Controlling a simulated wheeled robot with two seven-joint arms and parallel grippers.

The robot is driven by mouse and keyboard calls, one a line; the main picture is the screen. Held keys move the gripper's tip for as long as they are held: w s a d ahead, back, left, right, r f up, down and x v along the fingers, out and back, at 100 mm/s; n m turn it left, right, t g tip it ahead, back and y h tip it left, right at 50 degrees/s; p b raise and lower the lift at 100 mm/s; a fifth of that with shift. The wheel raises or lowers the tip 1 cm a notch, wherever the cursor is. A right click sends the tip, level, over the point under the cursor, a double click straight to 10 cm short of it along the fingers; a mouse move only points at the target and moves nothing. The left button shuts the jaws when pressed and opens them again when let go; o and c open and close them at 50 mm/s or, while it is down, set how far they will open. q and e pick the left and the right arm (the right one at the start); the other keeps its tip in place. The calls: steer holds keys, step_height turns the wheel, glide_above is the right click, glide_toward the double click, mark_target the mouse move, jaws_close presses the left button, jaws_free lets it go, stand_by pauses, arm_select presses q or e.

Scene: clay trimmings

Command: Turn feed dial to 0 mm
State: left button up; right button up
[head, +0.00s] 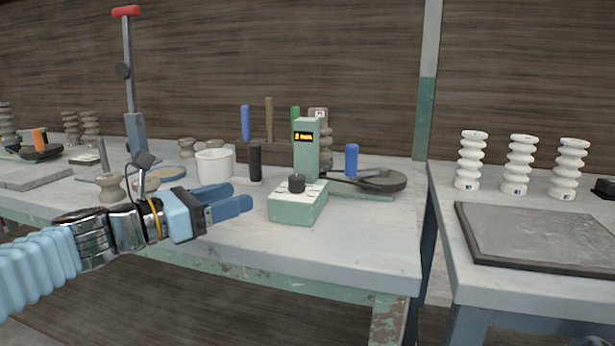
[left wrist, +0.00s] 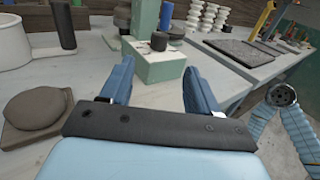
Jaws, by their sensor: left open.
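The feed dial (head: 297,183) is a small black knob on top of a pale green box (head: 293,207) on the workbench. A green post (head: 306,150) behind it carries a display (head: 304,136) with lit yellow characters, too small to read surely. My left gripper (head: 243,196) is open and empty, to the left of the box, with its blue fingers pointing toward it. In the left wrist view the dial (left wrist: 159,41) and box (left wrist: 155,65) lie beyond and between the open fingertips (left wrist: 158,66), apart from them. My right gripper is not in view.
A white pot (head: 215,164) and a black cylinder (head: 255,162) stand behind my left gripper. A dark round disc (head: 378,181) lies right of the box. A second table (head: 440,200) holds white ribbed insulators (head: 519,165) and a dark-framed slab (head: 540,235). The bench front is clear.

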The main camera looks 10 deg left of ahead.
mark_target(290, 181)
arm_select(q)
steer(key=x, duration=1.3)
steer(key=shift+w+d, duration=0.1)
steer(key=shift+d, duration=0.05)
